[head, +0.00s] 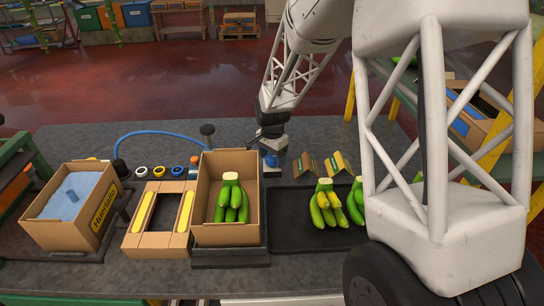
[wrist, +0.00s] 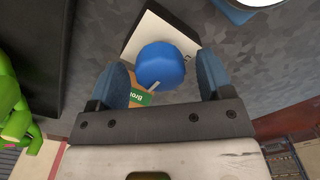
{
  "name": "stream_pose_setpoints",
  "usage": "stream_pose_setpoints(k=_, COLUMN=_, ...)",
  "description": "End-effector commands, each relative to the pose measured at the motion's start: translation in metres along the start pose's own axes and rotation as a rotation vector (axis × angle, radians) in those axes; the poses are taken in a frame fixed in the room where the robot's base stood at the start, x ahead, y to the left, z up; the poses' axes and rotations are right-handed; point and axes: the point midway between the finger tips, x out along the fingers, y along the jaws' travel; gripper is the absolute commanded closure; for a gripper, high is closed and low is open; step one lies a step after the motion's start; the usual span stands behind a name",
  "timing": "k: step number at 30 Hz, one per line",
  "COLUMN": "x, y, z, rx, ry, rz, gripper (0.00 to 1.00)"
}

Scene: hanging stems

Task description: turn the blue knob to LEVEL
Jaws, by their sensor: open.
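The blue knob (wrist: 162,64) shows in the wrist view as a round blue cap with a pale pointer mark at its lower edge. It stands over a white plate (wrist: 150,32), whose lettering is mostly hidden. My gripper (wrist: 163,76) is open, with one blue-grey finger on each side of the knob. A small gap shows on both sides in this view. In the head view the knob (head: 271,160) is a small blue spot under my gripper (head: 271,150), behind the banana box. The LEVEL mark cannot be read.
A cardboard box with green bananas (head: 232,230) stands in front of the knob. A black tray (head: 290,238) with more bananas lies to the right. Two small tent cards (head: 338,163), a blue hose (head: 160,134) and a box with blue lining (head: 105,218) are also on the table.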

Motion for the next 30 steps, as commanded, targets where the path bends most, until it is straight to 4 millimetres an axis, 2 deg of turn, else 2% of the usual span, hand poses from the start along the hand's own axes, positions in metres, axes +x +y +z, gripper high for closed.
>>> stream_pose_setpoints(k=2, x=-0.0002, y=0.0, z=0.0, rx=0.0, ry=0.0, rz=0.0, gripper=0.27)
stream_pose_setpoints(k=3, x=-0.0002, y=0.0, z=0.0, rx=0.0, ry=0.0, rz=0.0, gripper=0.3)
stream_pose_setpoints(k=12, x=-0.0003, y=-0.0001, z=0.0, rx=0.0, ry=0.0, rz=0.0, gripper=0.76)
stream_pose_setpoints(k=23, x=-0.0006, y=-0.0003, z=-0.0002, rx=-0.037, ry=0.0, rz=-0.001, gripper=0.76)
stream_pose_setpoints(k=30, x=-0.0011, y=-0.0001, z=-0.0002, rx=-0.148, ry=0.001, rz=-0.001, gripper=0.76)
